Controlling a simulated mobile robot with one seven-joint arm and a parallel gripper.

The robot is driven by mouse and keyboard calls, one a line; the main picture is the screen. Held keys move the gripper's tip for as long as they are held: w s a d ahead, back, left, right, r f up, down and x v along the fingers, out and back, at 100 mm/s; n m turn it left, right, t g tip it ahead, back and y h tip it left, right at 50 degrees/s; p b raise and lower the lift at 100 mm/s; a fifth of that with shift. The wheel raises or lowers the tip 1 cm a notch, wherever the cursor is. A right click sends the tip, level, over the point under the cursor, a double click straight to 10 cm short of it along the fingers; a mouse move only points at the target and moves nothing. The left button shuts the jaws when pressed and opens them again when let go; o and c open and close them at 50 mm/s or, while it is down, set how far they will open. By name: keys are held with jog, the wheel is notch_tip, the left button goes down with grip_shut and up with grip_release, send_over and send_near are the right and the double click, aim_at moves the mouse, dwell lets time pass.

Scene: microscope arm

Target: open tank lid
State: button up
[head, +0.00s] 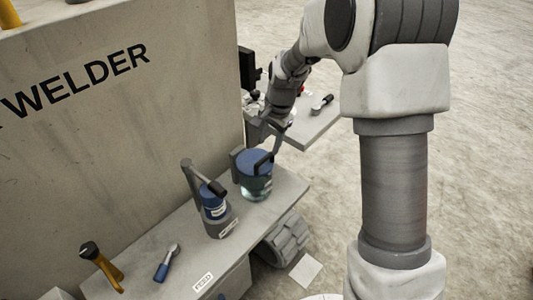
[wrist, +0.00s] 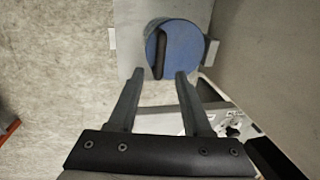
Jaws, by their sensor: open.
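The tank is a clear round vessel (head: 256,188) with a blue lid (head: 250,162), standing on the grey bench. The lid looks closed. In the wrist view the round blue lid (wrist: 181,52) has a dark bar-shaped handle (wrist: 159,54) on its left part. My gripper (head: 269,150) is at the lid from above and behind in the head view. In the wrist view my gripper (wrist: 160,74) is open, its two fingers pointing at the lid's near edge, one on each side of the handle's line. Nothing is between the fingers. I cannot tell whether they touch the lid.
A second blue container (head: 214,204) in a grey holder with a dark-ended lever stands left of the tank. A blue-handled tool (head: 167,264) and a yellow-handled tool (head: 101,264) are at the front left. The welder wall (head: 120,110) rises along the left. Open floor (head: 480,180) lies right.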

aim_at(266, 157)
jog(key=f, duration=0.5)
jog(key=shift+w+a+f, duration=0.15)
jog(key=shift+w+a, duration=0.2)
grip_shut()
dwell(1.1)
